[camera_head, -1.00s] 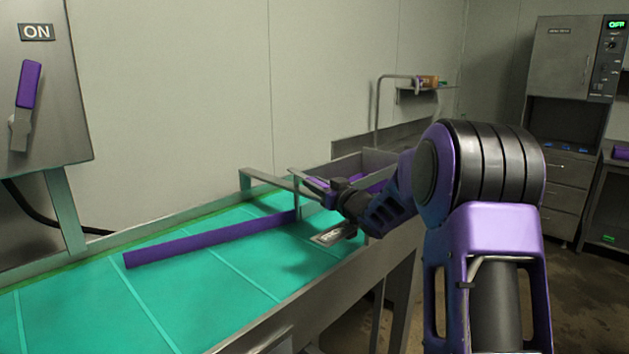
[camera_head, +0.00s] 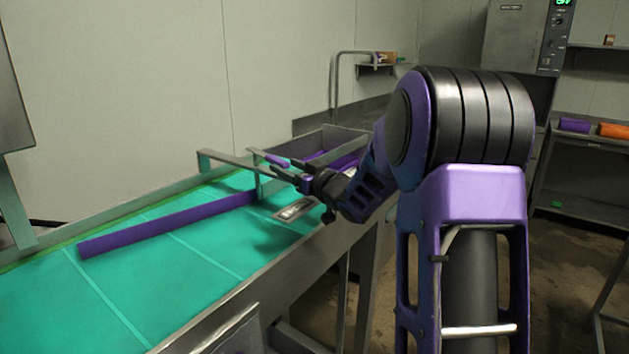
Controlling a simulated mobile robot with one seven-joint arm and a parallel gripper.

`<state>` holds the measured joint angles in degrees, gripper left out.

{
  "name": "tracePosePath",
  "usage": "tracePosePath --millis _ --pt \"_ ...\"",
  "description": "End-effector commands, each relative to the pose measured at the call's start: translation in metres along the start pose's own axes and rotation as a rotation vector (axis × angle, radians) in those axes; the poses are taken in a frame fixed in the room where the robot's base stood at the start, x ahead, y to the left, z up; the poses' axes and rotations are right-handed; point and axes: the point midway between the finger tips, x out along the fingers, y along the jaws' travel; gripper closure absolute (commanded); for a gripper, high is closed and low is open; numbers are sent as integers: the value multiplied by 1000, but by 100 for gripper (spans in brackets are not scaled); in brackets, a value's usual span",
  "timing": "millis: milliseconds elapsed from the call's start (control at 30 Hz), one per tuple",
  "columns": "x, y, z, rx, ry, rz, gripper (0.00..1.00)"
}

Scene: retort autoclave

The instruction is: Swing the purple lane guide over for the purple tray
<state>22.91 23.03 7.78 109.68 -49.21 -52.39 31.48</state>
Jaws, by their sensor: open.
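The purple lane guide (camera_head: 165,225) is a long straight bar lying slantwise over the green conveyor belt. Its near end is free over the belt and its far end reaches a metal frame. My gripper (camera_head: 276,168) is above the far end of the belt, its jaws open. A small purple piece (camera_head: 277,160) shows at the fingertips; I cannot tell whether it belongs to the guide or touches the fingers. Purple things (camera_head: 345,163) lie behind the gripper in the metal bay at the belt's end, partly hidden by my arm. I cannot tell whether one is the purple tray.
A flat labelled plate (camera_head: 294,209) sits at the belt edge below my gripper. A metal rail (camera_head: 250,290) runs along the belt's near side. A purple box (camera_head: 574,125) and an orange box (camera_head: 614,130) stand on a bench at right. Floor shows right of the conveyor.

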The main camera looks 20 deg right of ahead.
Motion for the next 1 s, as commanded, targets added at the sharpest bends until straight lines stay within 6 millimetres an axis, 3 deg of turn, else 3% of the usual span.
tracePosePath --millis 200,433,600,900,1000 --pt "-56 1 -1 -1 0 3 40" --pt "-99 0 -1 0 2 2 40" --pt "-113 0 -1 0 2 -1 40" --pt "-116 0 -1 0 2 -1 40" --pt "-116 0 -1 0 2 -1 54"
